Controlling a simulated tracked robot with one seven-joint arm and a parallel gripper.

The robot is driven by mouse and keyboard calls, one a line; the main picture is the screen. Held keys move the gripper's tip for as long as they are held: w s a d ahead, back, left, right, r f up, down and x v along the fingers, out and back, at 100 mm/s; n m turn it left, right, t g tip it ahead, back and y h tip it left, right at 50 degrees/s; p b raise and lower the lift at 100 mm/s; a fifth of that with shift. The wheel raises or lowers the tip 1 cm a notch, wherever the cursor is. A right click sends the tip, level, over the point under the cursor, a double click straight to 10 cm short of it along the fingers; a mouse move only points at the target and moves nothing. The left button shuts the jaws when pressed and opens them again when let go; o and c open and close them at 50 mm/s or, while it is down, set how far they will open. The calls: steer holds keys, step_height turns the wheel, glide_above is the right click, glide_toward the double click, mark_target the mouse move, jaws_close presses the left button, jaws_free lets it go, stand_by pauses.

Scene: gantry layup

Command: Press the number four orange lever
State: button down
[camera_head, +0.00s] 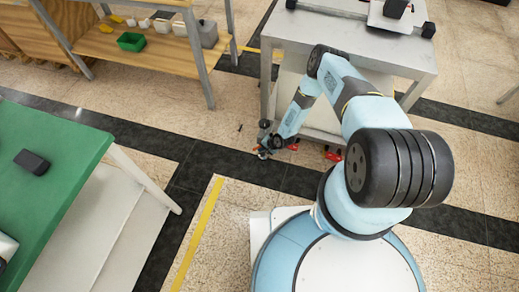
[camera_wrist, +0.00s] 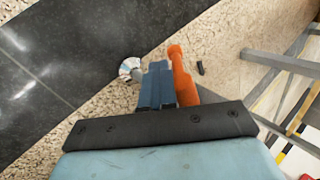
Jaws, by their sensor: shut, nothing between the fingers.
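My gripper (camera_head: 264,152) is low beside the grey table, above the dark floor strip. In the wrist view its blue fingers (camera_wrist: 157,82) are together with nothing between them. An orange lever (camera_wrist: 181,76) stands right beside the fingers on their right, its rounded end pointing up in the picture. I cannot tell whether they touch. Orange-red parts show in the head view just right of the gripper (camera_head: 293,146) and farther right under the table (camera_head: 333,155). A round white-and-blue piece (camera_wrist: 130,68) is left of the fingers. No number is readable on any lever.
The grey table (camera_head: 350,40) stands behind my arm, its legs close to the gripper. A green-topped table (camera_head: 60,160) is at left. A wooden shelf (camera_head: 130,45) with a green bin (camera_head: 131,42) stands at the back. A small dark piece (camera_wrist: 200,68) lies on the floor.

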steer(key=shift+w+a+r, duration=0.2)
steer(key=shift+a, duration=0.1)
steer(key=s+d+r, duration=0.3)
steer(key=s+d, duration=0.2)
steer(key=d, duration=0.5)
steer(key=shift+s+d+r, duration=0.15)
steer(key=shift+d+r, duration=0.1)
steer(key=shift+r, duration=0.05)
stand_by(0.3)
